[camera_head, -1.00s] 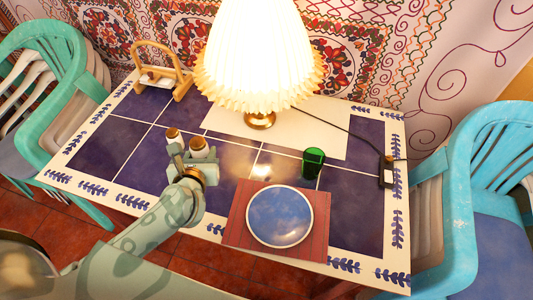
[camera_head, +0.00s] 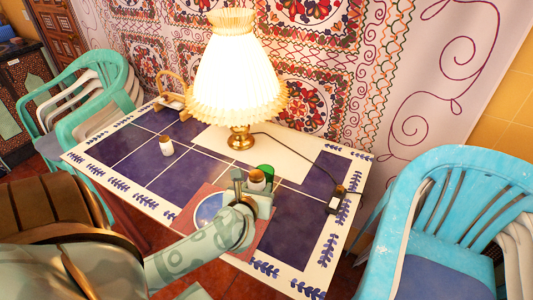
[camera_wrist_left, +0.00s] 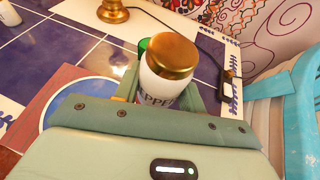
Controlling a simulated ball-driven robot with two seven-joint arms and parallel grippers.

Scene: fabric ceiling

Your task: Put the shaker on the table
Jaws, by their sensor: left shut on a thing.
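My left gripper (camera_head: 257,184) is shut on a white shaker with a gold lid (camera_head: 257,175). In the wrist view the shaker (camera_wrist_left: 170,75) is upright between the fingers, with letters like "PEPPE" partly showing. I hold it over the right half of the blue-tiled table (camera_head: 290,225), in front of a green cup (camera_head: 266,170). I cannot tell whether its base touches anything; the gripper hides it. A second, similar shaker (camera_head: 166,146) stands apart on the table's left half. My right gripper is not in view.
A blue plate (camera_head: 207,209) on a red mat (camera_head: 200,194) is partly behind my arm. A lit lamp (camera_head: 237,90) stands at the back on a white runner. A wooden holder (camera_head: 172,92) is at the back left. Front-right tiles are clear. A blue chair (camera_head: 450,220) stands right.

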